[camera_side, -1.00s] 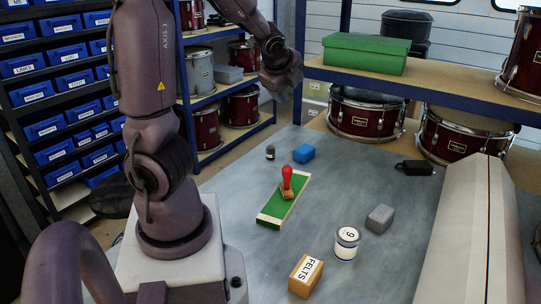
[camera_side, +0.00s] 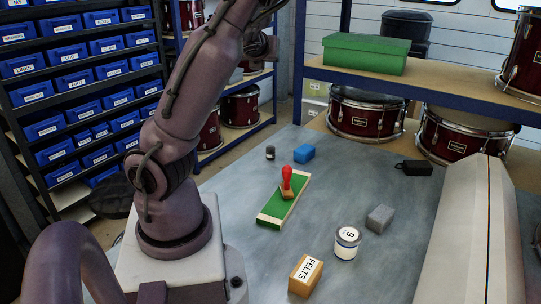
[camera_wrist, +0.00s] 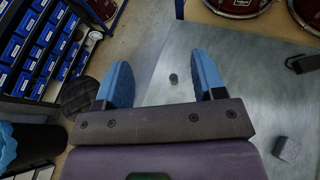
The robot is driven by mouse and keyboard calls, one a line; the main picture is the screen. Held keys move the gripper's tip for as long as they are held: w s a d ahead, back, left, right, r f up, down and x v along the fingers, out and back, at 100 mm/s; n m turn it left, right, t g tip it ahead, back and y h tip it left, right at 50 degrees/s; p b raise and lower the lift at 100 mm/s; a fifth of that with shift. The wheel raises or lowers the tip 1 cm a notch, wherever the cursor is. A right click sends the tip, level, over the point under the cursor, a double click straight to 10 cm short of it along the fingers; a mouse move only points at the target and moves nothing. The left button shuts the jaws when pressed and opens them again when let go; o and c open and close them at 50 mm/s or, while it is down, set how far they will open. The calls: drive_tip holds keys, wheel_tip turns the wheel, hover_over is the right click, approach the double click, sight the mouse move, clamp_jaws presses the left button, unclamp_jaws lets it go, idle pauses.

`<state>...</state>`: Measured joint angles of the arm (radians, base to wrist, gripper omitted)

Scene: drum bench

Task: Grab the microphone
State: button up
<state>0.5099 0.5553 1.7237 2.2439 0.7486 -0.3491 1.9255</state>
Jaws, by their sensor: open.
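I cannot clearly make out a microphone in either view. A small dark cylinder with a grey part (camera_side: 270,152) stands at the back left of the bench in the side view. A small dark object (camera_wrist: 173,78) shows between my fingers in the wrist view, apparently the same cylinder, well beyond the fingertips. My gripper (camera_wrist: 161,60) is open and empty, its two blue fingers spread apart above the bench. In the side view my upper arm hides most of the wrist and the fingers cannot be made out.
Shelves with drums (camera_side: 365,113) stand behind.

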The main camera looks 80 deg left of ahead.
approach(270, 148)
drive_tip(key=x, duration=0.4)
drive_tip(key=shift+w+a+f, duration=0.15)
drive_tip(key=shift+a+f, duration=0.1)
drive_tip(key=shift+a, duration=0.05)
drive_tip(key=shift+x, duration=3.15)
drive_tip(key=shift+c, duration=0.4)
drive_tip(key=shift+r, duration=0.1)
drive_tip(key=c, duration=0.9)
